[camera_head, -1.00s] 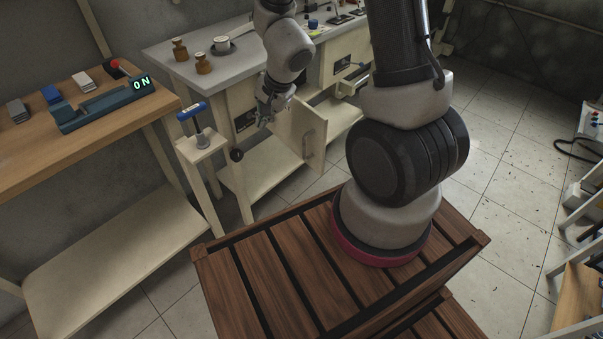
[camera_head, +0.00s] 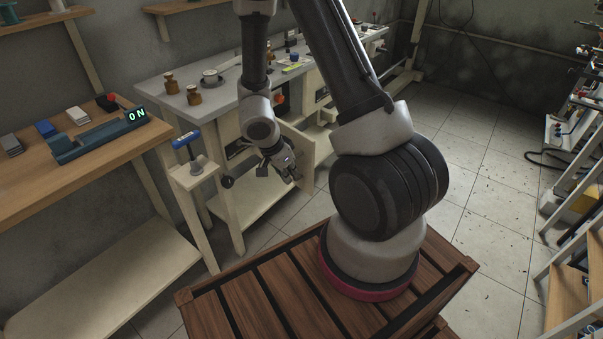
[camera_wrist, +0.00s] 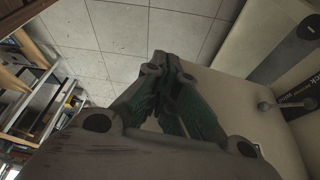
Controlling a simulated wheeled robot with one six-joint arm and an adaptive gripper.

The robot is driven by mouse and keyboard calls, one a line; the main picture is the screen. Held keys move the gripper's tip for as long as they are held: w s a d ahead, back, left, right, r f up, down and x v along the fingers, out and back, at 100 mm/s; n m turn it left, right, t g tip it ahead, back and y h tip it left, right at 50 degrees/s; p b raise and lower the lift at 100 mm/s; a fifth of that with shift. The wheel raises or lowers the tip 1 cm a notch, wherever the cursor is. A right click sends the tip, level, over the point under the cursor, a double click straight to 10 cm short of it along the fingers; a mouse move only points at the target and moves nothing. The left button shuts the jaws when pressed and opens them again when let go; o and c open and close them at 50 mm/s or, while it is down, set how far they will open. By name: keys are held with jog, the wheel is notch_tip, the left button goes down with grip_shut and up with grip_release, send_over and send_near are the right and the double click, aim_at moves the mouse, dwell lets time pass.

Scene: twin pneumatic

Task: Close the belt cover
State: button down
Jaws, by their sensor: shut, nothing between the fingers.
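A cream hinged panel (camera_head: 301,145), which looks like the belt cover, stands swung open from the front of the workbench cabinet. My gripper (camera_head: 291,177) is at this panel in the head view, covering part of it. In the wrist view the gripper's fingers (camera_wrist: 165,62) come together at the tips, shut and empty. A cream surface (camera_wrist: 232,92) lies just right of the fingers there, probably the panel or cabinet. Whether the fingers touch it I cannot tell. A grey knob (camera_wrist: 266,105) sticks out farther right.
The grey-topped workbench (camera_head: 215,103) carries brass weights (camera_head: 194,95) and a cup (camera_head: 211,76). A small stand with a blue-handled tool (camera_head: 186,140) is left of the cabinet. A wooden table (camera_head: 80,165) stands farther left. Tiled floor (camera_head: 480,185) is open to the right.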

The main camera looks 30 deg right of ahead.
aim_at(302, 172)
jog(key=shift+w+d+f, duration=0.15)
jog(key=shift+d+f, duration=0.3)
jog(key=shift+d, duration=0.4)
jog(key=shift+w+d+f, duration=0.15)
jog(key=shift+d+f, duration=0.3)
jog(key=shift+d, duration=0.35)
jog(key=shift+w+d+f, duration=0.15)
jog(key=shift+d+f, duration=0.3)
jog(key=shift+d, duration=0.4)
